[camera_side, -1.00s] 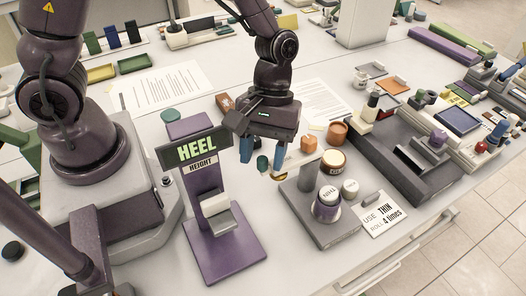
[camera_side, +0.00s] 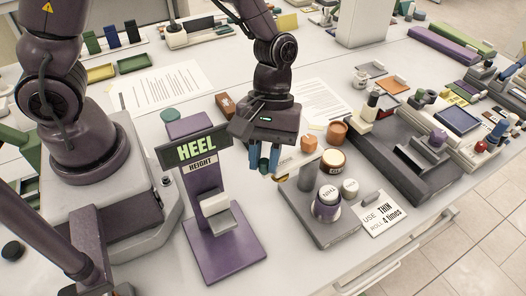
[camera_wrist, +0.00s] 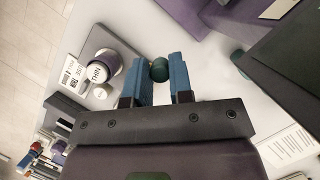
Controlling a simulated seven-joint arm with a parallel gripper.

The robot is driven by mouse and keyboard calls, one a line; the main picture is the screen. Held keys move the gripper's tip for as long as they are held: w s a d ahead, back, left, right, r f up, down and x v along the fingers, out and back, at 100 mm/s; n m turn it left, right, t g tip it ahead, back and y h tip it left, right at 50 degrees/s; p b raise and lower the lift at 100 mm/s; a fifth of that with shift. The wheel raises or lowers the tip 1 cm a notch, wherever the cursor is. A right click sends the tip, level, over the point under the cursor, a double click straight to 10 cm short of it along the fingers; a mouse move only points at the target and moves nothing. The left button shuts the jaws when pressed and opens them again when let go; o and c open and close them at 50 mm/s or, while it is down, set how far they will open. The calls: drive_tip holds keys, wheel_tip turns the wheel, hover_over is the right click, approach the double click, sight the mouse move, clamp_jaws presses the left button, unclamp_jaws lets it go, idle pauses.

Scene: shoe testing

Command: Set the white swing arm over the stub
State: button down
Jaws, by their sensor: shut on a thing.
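My gripper (camera_side: 264,166) is shut with its blue fingers on a dark green knob (camera_wrist: 159,68), seen between the fingertips in the wrist view. In the side view a white piece, seemingly the swing arm (camera_side: 291,159), reaches right from the fingertips. Its near end is partly hidden by the fingers. A short grey upright, seemingly the stub (camera_side: 305,178), rises from the left part of a grey base (camera_side: 322,232), close to the white piece. I cannot tell whether the two touch. The white piece cannot be made out against the pale table in the wrist view.
The purple heel-height stand (camera_side: 224,247) is left of my gripper. A THIN roller (camera_side: 326,205) stands on the grey base beside a card (camera_side: 383,213). Orange and brown pots (camera_side: 337,131) are just right of my gripper. Bare table lies in front of the stand and base.

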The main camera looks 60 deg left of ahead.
drive_tip(key=w+d+n+t, duration=0.6)
drive_tip(key=w+d+n, duration=0.4)
drive_tip(key=n, duration=0.7)
idle(0.3)
drive_tip(key=shift+w+a+r, duration=0.1)
drive_tip(key=shift+w, duration=0.1)
drive_tip(key=c, duration=1)
unclamp_jaws()
drive_tip(key=v, duration=1.3)
drive_tip(key=shift+s, duration=0.1)
